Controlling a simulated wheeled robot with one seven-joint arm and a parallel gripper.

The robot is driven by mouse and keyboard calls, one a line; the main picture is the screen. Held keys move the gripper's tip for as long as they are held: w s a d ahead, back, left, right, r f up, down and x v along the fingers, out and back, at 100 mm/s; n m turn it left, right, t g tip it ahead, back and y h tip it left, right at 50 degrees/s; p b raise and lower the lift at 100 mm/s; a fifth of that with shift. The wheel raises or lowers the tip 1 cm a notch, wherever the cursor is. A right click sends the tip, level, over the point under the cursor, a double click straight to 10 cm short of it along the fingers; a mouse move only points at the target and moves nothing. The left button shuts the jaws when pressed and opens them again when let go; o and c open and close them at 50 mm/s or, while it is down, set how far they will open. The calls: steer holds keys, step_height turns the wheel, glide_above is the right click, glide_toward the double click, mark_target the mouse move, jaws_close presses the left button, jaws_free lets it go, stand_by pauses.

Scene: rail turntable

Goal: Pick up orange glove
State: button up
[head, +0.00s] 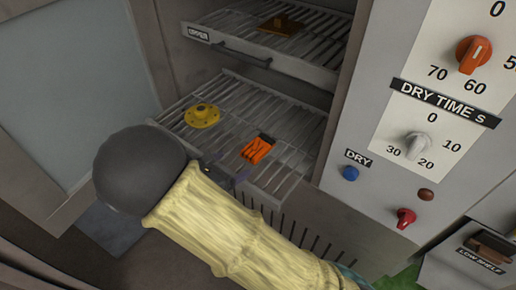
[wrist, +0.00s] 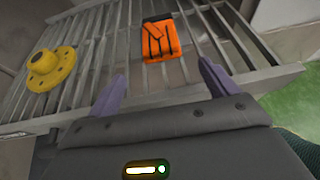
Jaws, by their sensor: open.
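The orange glove (head: 257,150) with a dark cuff lies on the lower wire rack (head: 291,158) inside the open cabinet. In the wrist view the orange glove (wrist: 159,40) lies ahead of my gripper (wrist: 163,84), between the lines of its two fingers. The purple-grey fingers are spread apart with nothing between them. The glove is beyond the fingertips and apart from them. In the head view my arm hides most of the gripper, near the rack's front edge.
A yellow flanged part (head: 202,115) sits on the same rack, left of the glove. The upper rack (head: 290,50) holds a brown-orange item (head: 281,26). An open door (head: 66,95) stands at the left, and a panel with knobs (head: 415,145) at the right.

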mark_target(246, 158)
steer(key=shift+w+d+f, duration=0.2)
steer(key=shift+w+d, duration=0.05)
steer(key=shift+w, duration=0.05)
steer(key=x, duration=0.5)
steer(key=shift+d, duration=0.15)
steer(key=shift+c, duration=0.3)
steer(key=c, duration=1)
